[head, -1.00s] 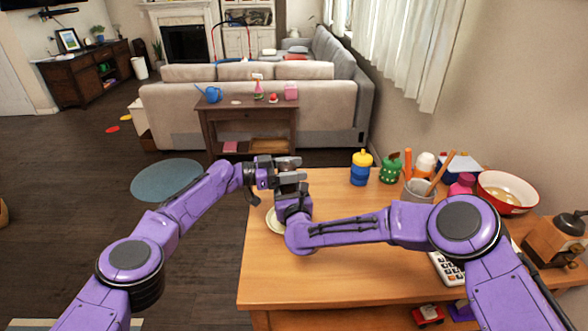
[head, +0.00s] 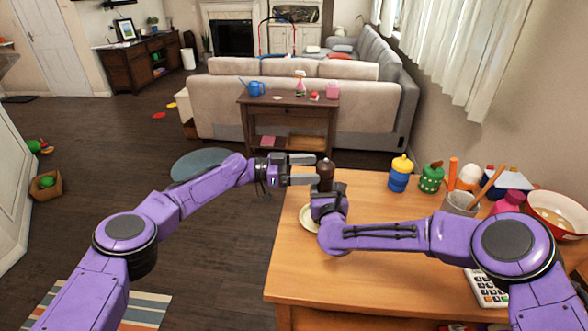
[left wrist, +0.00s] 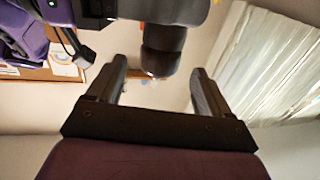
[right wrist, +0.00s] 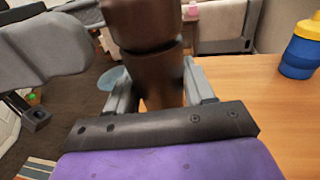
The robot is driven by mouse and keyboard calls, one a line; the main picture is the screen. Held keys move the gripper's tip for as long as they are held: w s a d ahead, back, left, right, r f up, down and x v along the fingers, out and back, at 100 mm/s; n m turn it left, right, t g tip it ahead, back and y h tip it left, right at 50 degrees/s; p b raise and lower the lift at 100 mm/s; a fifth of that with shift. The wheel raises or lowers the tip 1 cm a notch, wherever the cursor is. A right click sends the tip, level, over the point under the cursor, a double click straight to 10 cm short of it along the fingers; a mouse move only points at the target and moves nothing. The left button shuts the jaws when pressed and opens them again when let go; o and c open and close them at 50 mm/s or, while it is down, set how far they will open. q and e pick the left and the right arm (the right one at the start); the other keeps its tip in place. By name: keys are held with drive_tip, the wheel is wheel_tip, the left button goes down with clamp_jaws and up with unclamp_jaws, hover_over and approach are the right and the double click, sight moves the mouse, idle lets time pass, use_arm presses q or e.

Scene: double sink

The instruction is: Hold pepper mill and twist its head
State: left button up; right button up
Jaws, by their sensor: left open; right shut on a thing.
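The dark brown pepper mill (head: 326,173) stands roughly upright above the left end of the wooden table (head: 290,285). My right gripper (head: 327,205) is shut on its lower part; the mill also shows close up in the right wrist view (right wrist: 150,75). My left gripper (head: 303,170) is open, its fingers pointing right at the mill's upper part, with the tips just left of it. In the left wrist view the mill (left wrist: 163,50) appears between the two fingers (left wrist: 160,80). I cannot tell whether they touch it.
A pale plate (head: 306,218) lies under my right gripper. The middle of the table is clear.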

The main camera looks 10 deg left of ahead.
use_arm(q)
drive_tip(key=a, duration=0.3)
drive_tip(key=s+a, duration=0.1)
drive_tip(key=a, duration=0.1)
drive_tip(key=n+t+y, duration=0.1)
drive_tip(key=n+t, duration=0.3)
approach(331, 166)
drive_tip(key=a+f, duration=0.1)
drive_tip(key=shift+t+y, duration=0.5)
drive_tip(key=shift+t, duration=0.1)
drive_tip(key=x, duration=1.2)
drive_tip(key=shift+w+a+f, duration=0.15)
drive_tip(key=shift+w+a, duration=0.05)
drive_tip(key=shift+w, duration=0.15)
drive_tip(key=c, duration=1)
